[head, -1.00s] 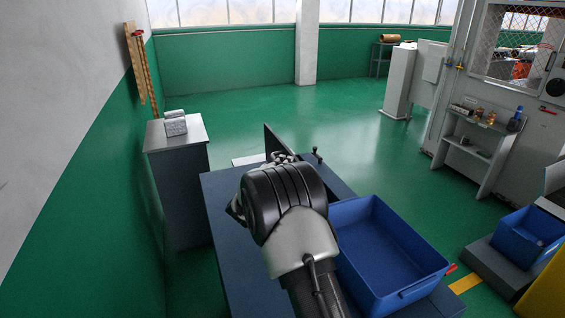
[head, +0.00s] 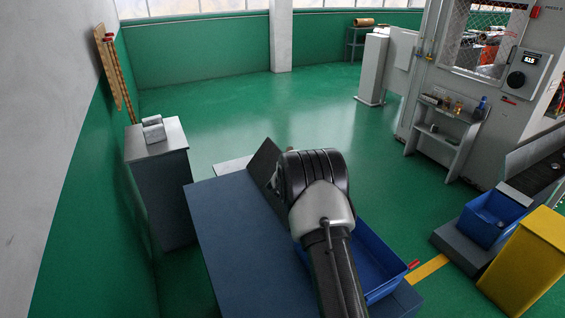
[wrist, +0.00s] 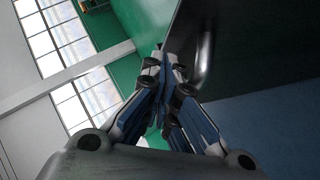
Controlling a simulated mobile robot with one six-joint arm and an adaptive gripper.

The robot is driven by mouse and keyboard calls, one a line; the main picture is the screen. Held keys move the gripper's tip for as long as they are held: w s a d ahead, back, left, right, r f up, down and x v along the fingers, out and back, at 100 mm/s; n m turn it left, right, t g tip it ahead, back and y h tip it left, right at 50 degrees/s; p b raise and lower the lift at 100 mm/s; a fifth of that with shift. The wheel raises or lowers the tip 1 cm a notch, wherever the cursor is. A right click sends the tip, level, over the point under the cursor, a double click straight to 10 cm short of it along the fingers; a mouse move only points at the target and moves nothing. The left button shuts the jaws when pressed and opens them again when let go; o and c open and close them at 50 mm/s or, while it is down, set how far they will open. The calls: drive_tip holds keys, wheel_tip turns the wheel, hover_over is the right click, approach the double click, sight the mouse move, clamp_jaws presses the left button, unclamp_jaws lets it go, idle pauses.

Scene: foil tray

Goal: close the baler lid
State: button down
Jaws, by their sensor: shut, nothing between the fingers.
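The baler (head: 232,225) is a dark blue box with a flat top in front of me. Its lid (head: 264,160) is a dark panel standing up steeply at the far end, not lying flat. In the wrist view the lid (wrist: 262,45) fills the upper right as a dark, shiny plate, with a curved bar (wrist: 205,58) along its left part. My gripper (wrist: 162,65) is shut and empty, its fingertips close to the left of that bar. I cannot tell whether they touch. In the head view my wrist hides the fingers and part of the lid.
A blue bin (head: 372,255) sits at the right of the baler, partly behind my arm. A grey cabinet (head: 160,180) with silvery blocks (head: 153,129) stands left. A yellow box (head: 525,260) and another blue bin (head: 490,220) are right.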

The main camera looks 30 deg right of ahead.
drive_tip(key=d+f, duration=0.1)
drive_tip(key=d+m+y, duration=0.1)
drive_tip(key=d+f+y, duration=0.1)
drive_tip(key=d, duration=0.1)
drive_tip(key=shift+f+g+b, duration=0.3)
drive_tip(key=d+f+m+y+b, duration=0.1)
drive_tip(key=f+b, duration=0.1)
drive_tip(key=b, duration=0.2)
drive_tip(key=d+f+y+b, duration=0.1)
drive_tip(key=d+f+b, duration=0.1)
drive_tip(key=b, duration=0.2)
drive_tip(key=d+f+m+y+b, duration=0.1)
drive_tip(key=d+f+y+b, duration=0.1)
drive_tip(key=f+b, duration=0.1)
drive_tip(key=shift+m+b, duration=0.3)
drive_tip(key=shift+b, duration=0.35)
drive_tip(key=shift+d+f+m+y+b, duration=0.25)
drive_tip(key=shift+d+f+y+b, duration=0.1)
drive_tip(key=shift+f+y, duration=0.3)
drive_tip(key=shift+d+f+m+y+b, duration=0.25)
drive_tip(key=shift+f+y+b, duration=0.15)
drive_tip(key=shift+f, duration=0.45)
